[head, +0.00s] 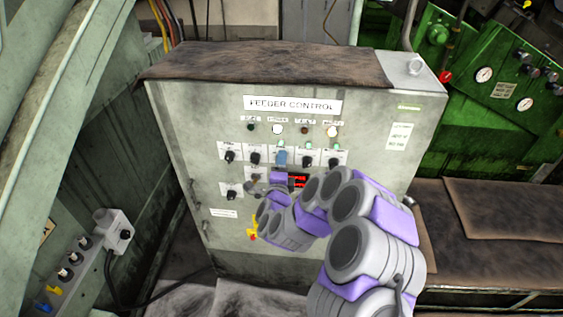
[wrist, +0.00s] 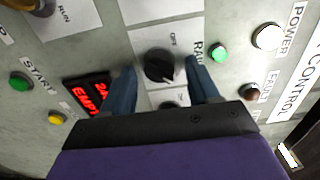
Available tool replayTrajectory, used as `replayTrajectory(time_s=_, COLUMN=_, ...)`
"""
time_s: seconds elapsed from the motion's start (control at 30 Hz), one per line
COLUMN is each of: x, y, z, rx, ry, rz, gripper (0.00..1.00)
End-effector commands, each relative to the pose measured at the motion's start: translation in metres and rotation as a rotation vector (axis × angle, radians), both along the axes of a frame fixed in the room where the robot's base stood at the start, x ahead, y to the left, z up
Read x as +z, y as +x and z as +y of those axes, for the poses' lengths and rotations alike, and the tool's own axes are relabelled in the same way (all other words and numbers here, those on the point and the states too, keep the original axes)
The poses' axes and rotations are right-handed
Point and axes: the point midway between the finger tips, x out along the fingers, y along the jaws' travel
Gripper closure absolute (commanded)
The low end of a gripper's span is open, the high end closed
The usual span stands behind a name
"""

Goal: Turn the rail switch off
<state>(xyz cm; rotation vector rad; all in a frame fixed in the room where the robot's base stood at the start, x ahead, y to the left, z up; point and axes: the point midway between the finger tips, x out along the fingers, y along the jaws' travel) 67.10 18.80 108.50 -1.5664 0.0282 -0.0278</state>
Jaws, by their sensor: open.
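The rail switch is a round black knob (wrist: 159,67) on a white label in the wrist view. "OFF" shows above it and part of "RAIL" to its right. A pale pointer mark on it points to the lower right of that view, away from "OFF". My gripper (wrist: 163,72) is open, with one blue finger on each side of the knob. I cannot tell whether the fingers touch it. In the head view my gripper (head: 281,157) is at the row of knobs on the feeder control box (head: 195,105), and my arm hides part of the panel.
A lit green lamp (wrist: 219,53) sits beside the knob. Another black knob (wrist: 175,105) is partly hidden by my gripper. A red display (wrist: 90,92) and green (wrist: 20,81) and yellow (wrist: 56,117) buttons lie left. A grey switch box (head: 113,230) stands left of the cabinet.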

Motion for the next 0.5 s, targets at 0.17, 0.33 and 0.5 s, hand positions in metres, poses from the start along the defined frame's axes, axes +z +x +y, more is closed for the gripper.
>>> replayTrajectory(time_s=0.17, x=-0.0011, y=0.0002, z=0.0045, rx=0.002, ry=-0.004, rz=0.0, gripper=0.4)
replayTrajectory(time_s=0.33, x=-0.0014, y=0.0004, z=0.0046, rx=0.002, ry=-0.004, rz=0.001, gripper=0.55)
replayTrajectory(time_s=0.5, x=-0.0015, y=0.0003, z=0.0037, rx=0.002, ry=-0.003, rz=0.001, gripper=0.71)
